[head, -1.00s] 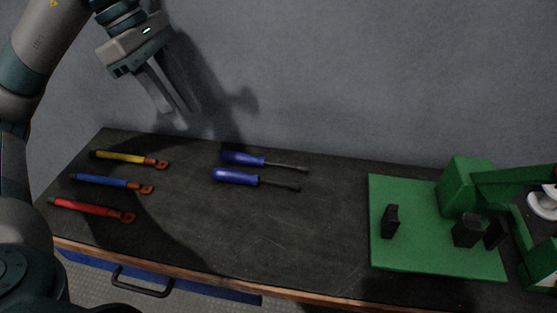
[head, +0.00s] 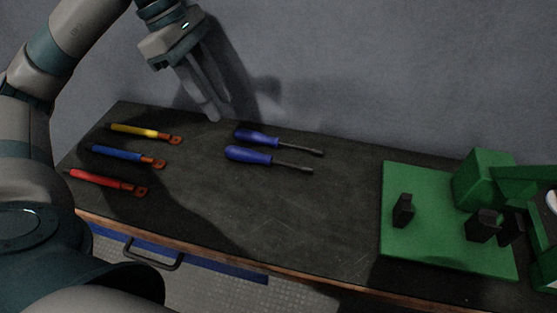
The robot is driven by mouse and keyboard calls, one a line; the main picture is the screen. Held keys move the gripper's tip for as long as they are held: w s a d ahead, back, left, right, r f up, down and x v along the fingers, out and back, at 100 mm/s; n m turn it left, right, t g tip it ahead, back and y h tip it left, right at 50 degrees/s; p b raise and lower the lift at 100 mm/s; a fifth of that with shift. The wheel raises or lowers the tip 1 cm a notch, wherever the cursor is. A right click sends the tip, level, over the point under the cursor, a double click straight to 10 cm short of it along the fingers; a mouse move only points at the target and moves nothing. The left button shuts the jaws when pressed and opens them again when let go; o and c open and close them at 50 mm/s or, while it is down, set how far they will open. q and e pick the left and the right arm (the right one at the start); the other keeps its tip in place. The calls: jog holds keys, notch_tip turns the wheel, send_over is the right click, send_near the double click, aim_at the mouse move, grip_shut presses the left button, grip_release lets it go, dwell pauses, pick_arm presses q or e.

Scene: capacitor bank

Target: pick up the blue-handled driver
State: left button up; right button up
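Two drivers with blue handles and dark shafts lie side by side on the dark worktop, shafts pointing right. The far driver (head: 257,139) lies nearer the wall, and the near driver (head: 248,154) lies just in front of it. My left gripper (head: 223,112) hangs above the back edge of the worktop, up and left of both handles, fingers pointing down and right. Its two fingers are apart with nothing between them, and it touches neither driver. My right gripper is not in view.
Yellow (head: 133,129), blue (head: 115,153) and red (head: 95,179) tools with orange ends lie at the left. A green fixture plate (head: 430,236) with black blocks stands at the right. The worktop (head: 290,220) between is clear. A grey wall (head: 380,80) rises behind.

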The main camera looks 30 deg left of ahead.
pick_arm(q)
send_near(249, 152)
jog(key=x, duration=0.2)
jog(key=shift+w+f+p, duration=0.1)
jog(key=shift+f+p, duration=0.3)
jog(key=shift+f, duration=0.05)
jog(key=shift+w+d+f, duration=0.1)
jog(key=shift+d+f, duration=0.05)
jog(key=shift+f, duration=0.3)
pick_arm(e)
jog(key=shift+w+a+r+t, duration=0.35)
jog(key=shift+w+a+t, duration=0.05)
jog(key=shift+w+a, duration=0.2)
pick_arm(q)
jog(key=shift+d+f+p, duration=0.25)
jog(key=shift+f+p, duration=0.05)
jog(key=shift+f, duration=0.1)
jog(key=p+x, duration=0.1)
jog(key=x, duration=0.2)
jog(key=shift+d, duration=0.2)
jog(key=shift+d+f, duration=0.15)
jog(key=shift+f, duration=0.4)
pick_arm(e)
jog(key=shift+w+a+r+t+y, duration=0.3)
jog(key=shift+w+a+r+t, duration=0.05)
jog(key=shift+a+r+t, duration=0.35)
